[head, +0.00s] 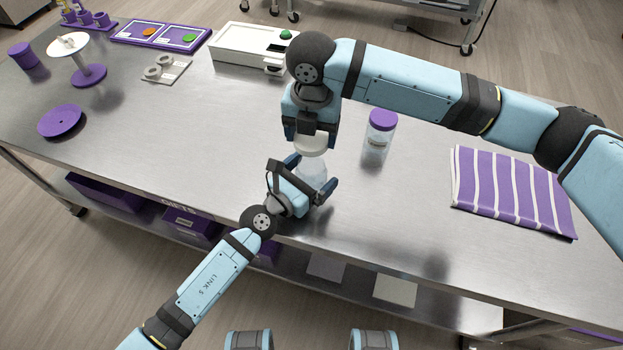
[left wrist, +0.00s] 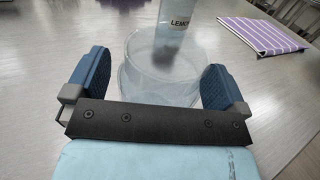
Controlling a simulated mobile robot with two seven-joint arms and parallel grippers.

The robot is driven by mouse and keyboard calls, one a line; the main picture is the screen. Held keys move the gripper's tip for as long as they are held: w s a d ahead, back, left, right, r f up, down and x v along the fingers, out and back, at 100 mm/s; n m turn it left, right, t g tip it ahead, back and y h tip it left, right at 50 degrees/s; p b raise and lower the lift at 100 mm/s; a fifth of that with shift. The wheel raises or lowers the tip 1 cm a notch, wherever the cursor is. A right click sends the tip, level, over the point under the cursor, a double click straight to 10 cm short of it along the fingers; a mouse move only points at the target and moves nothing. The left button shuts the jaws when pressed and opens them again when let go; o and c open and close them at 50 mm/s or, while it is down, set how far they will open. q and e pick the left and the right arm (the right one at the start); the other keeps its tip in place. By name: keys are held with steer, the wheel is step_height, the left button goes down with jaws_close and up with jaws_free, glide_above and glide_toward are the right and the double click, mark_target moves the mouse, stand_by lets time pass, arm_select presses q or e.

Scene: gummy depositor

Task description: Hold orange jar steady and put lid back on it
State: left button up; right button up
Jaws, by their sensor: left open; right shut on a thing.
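A clear, open-looking jar (left wrist: 160,85) stands on the steel table between the fingers of my left gripper. It also shows in the head view (head: 314,171), partly covered by the grippers; no orange colour or label shows on it. My left gripper (head: 305,187) is open, with one blue finger on each side of the jar in the left wrist view. I cannot tell whether lid and rim touch.
A second clear jar with a purple lid (head: 382,119) stands behind and right; a LEMON label (left wrist: 179,23) shows beyond the held jar. A striped purple cloth (head: 512,190) lies right. A white box (head: 250,48) and purple plate (head: 60,121) stand left. The table's front edge is close.

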arm_select(q)
steer(key=shift+c, duration=0.5)
steer(key=c, duration=1.2)
steer(key=shift+o, duration=0.2)
arm_select(e)
glide_above(312, 159)
steer(key=s, duration=0.2)
steer(key=shift+s+f, duration=0.15)
steer(key=shift+f, duration=2.4)
steer(key=shift+f, duration=0.85)
steer(key=shift+f, duration=0.55)
arm_select(q)
steer(key=c, duration=0.5)
steer(key=shift+o, duration=0.2)
arm_select(e)
steer(key=m, duration=0.5)
steer(key=shift+s+m, duration=0.1)
steer(key=shift+m, duration=0.2)
steer(key=m, duration=0.4)
steer(key=shift+d, duration=0.1)
